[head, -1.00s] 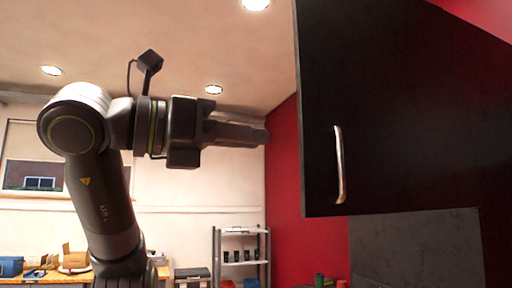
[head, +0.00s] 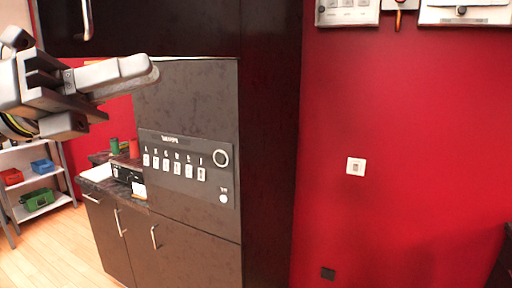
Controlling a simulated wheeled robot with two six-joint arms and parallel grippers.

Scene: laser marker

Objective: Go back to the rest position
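My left gripper (head: 150,72) comes in from the left edge in the head view, raised in front of the dark cabinet. Its two light grey fingers point right and lie together, and nothing shows between them. My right gripper is not in the view.
A dark machine cabinet with a grey switch panel (head: 185,168) stands behind my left gripper. Lower cupboard doors (head: 135,240) have metal handles. A shelf (head: 60,183) with coloured bins is at left. The red wall (head: 400,120) at right carries a white switch (head: 356,166); the space before it looks free.

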